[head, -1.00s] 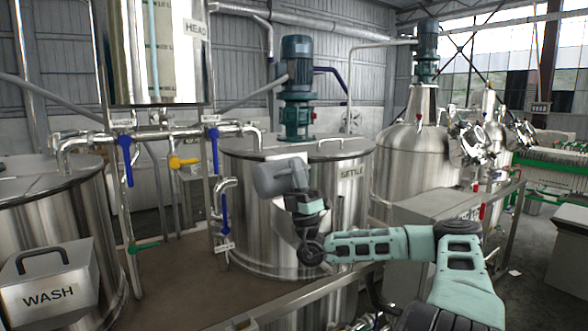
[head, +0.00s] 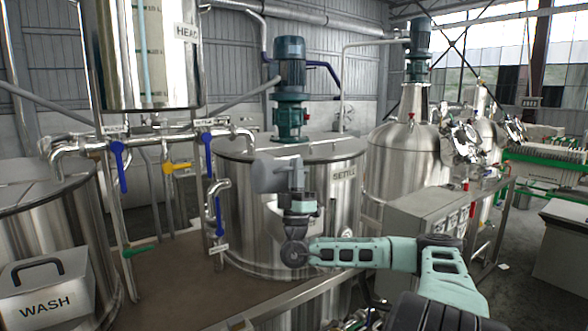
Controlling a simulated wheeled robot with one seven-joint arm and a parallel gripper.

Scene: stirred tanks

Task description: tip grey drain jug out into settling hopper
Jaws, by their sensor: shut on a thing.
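The grey drain jug (head: 272,175) is in my gripper (head: 299,193), in front of the settling tank (head: 335,210), which is marked SETTLE. My gripper is shut on the jug. The jug looks tipped on its side with its round end to the left, just below the tank's rim in the picture. I cannot see its mouth or any liquid leaving it. A pale shape on the tank's front, partly behind my gripper, may be the settling hopper; the jug and wrist hide much of it, and I cannot tell whether the jug is over it.
A box marked WASH (head: 45,290) with a dark handle stands at the lower left by another tank. Pipes with blue-handled valves (head: 120,165) rise left of the settling tank. A motor (head: 290,75) stands on its lid. A grey cabinet (head: 425,215) is at right.

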